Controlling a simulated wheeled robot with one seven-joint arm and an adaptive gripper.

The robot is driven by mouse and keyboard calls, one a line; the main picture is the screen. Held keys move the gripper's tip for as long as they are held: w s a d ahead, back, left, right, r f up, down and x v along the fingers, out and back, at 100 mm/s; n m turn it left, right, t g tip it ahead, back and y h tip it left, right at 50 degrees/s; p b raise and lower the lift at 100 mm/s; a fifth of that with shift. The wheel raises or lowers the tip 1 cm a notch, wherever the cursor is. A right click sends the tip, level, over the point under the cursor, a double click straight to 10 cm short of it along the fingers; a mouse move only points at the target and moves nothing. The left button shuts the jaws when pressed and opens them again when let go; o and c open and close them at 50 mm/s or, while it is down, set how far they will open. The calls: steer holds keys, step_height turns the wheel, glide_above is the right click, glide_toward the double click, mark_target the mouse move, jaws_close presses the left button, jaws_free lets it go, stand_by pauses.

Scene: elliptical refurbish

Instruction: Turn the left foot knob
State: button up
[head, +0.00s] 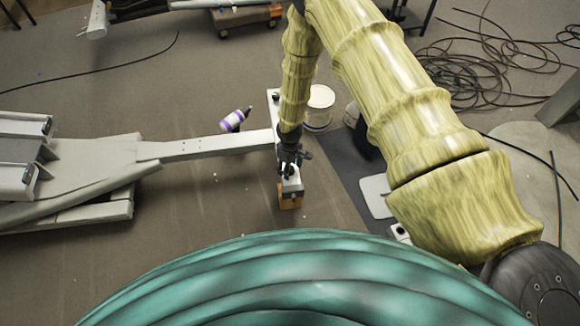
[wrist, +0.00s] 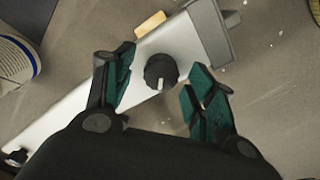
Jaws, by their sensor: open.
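The foot knob (wrist: 161,71) is a round black knob with a light pointer mark, on the pale metal foot bar (wrist: 68,115) in the wrist view. My gripper (wrist: 160,82) is open, with one green-padded finger on each side of the knob and visible gaps between. I cannot tell how far above the knob the fingertips are. In the head view my gripper (head: 291,163) points down over the near end of the foot bar (head: 273,103), and hides the knob there.
A wooden block (head: 290,198) supports the bar's near end. A white tub (head: 319,106) and a purple-labelled bottle (head: 235,120) stand or lie close by. The machine's long beam (head: 210,146) runs left. Cables (head: 475,70) lie on the floor at upper right.

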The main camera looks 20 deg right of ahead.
steer(key=shift+r, duration=0.1)
step_height(320, 180, up, 12)
stand_by(0.7)
stand_by(0.4)
steer(key=s+f+m+y, duration=0.1)
steer(key=s+f+m, duration=0.15)
steer(key=s, duration=0.75)
steer(key=s+f+m, duration=0.1)
steer(key=s+f, duration=0.3)
steer(key=s, duration=0.6)
steer(key=s+d+r+m, duration=0.1)
steer(key=s+d+m, duration=0.1)
steer(key=s, duration=0.6)
steer(key=s+d+r+m, duration=0.1)
steer(key=s+d, duration=0.1)
steer(key=s, duration=0.7)
step_height(320, 180, up, 18)
steer(key=h+p, duration=0.1)
steer(key=p, duration=1.7)
steer(key=shift+w+a, duration=0.2)
steer(key=shift+w, duration=0.05)
steer(key=shift+f, duration=0.2)
